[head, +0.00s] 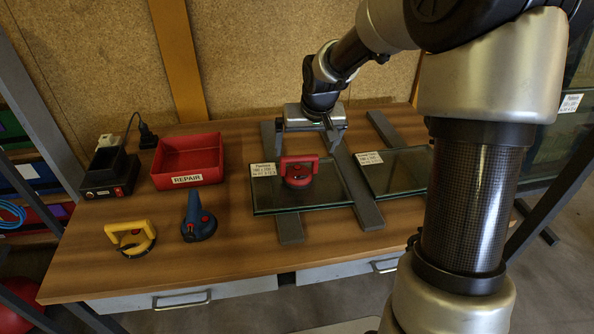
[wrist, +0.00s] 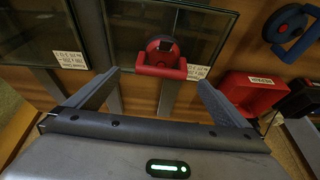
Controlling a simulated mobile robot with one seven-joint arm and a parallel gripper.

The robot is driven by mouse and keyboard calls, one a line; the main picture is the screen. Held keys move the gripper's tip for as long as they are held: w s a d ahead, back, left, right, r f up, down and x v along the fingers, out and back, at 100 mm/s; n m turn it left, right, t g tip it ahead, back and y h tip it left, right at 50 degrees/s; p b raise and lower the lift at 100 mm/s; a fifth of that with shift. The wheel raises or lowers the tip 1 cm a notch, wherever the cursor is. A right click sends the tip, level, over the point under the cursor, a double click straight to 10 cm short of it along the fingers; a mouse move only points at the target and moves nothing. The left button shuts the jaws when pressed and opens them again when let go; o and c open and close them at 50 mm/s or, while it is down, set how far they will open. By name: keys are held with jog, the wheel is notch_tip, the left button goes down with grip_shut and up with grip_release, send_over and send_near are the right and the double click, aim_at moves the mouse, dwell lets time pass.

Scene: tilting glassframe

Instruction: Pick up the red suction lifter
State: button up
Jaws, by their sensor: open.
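The red suction lifter (head: 298,171) stands on a glass pane (head: 320,190) on the table, its handle upward and its dark round cup on the glass. In the wrist view the red lifter (wrist: 161,62) lies ahead, between the lines of the two fingers. My gripper (head: 310,132) is open and empty, above and behind the lifter in the head view. The gripper (wrist: 155,88) shows both fingers spread wide in the wrist view, with the lifter's handle apart from them.
A yellow lifter (head: 130,237) and a blue lifter (head: 198,218) stand at the front left. A red REPAIR bin (head: 187,160) and a black charger (head: 110,173) are behind them. A second glass pane (head: 400,170) lies to the right. Grey strips (head: 362,200) bear the panes.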

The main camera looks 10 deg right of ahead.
aim_at(300, 160)
jog(key=b+x, duration=0.2)
jog(key=x, duration=0.9)
jog(key=shift+a, duration=0.15)
jog(key=shift+s, duration=0.1)
jog(key=shift+r, duration=0.1)
jog(key=c, duration=1.3)
notch_tip(300, 160, up, 10)
jog(key=shift+f+p, duration=0.1)
jog(key=shift+p, duration=0.9)
jog(key=shift+a, duration=0.1)
